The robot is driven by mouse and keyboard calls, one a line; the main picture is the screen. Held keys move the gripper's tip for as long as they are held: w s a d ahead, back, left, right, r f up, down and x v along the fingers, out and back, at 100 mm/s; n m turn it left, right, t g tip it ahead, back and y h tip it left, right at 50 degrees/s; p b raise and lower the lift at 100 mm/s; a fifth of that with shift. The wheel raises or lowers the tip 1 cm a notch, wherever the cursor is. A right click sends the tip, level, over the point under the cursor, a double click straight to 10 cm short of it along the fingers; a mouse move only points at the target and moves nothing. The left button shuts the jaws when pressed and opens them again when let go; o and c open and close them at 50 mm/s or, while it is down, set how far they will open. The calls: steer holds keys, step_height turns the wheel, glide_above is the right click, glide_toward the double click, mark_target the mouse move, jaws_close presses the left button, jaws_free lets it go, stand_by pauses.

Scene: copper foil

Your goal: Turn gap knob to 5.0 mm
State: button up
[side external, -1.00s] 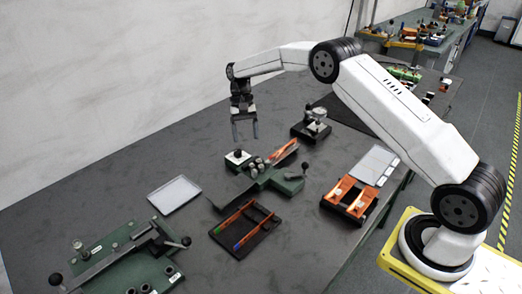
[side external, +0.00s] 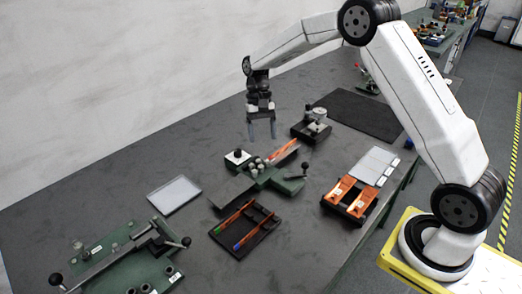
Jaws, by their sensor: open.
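A green roller device (side external: 283,183) stands mid-table with several grey rollers, a crank handle at its right and an orange-red strip or chute at its back. A black knob (side external: 238,153) sits on a white block at its left; it looks like the gap knob, but its scale and setting are too small to read. My gripper (side external: 262,134) is open and empty, pointing down above the table behind the device. It is apart from the knob, above and to its right in the picture.
A black tray (side external: 238,247) with coloured-tipped tools lies in front. An orange-and-black rack (side external: 347,200) and a gauge stand (side external: 313,127) are to the right. A white pad (side external: 174,195) and a green lever fixture (side external: 119,265) are to the left. The table behind the knob is clear.

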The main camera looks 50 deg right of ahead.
steer(key=shift+s+a+r, duration=0.1)
steer(key=shift+s+r, duration=0.15)
steer(key=shift+s, duration=0.35)
steer(key=shift+s+r, duration=0.25)
steer(key=shift+s, duration=0.3)
steer(key=t+h, duration=0.5)
steer(key=t, duration=0.3)
glide_toward(238, 151)
steer(key=shift+w+f, duration=0.55)
steer(key=shift+f, duration=0.1)
steer(key=shift+f, duration=0.1)
steer(key=shift+x, duration=3.8)
steer(key=shift+s, duration=0.1)
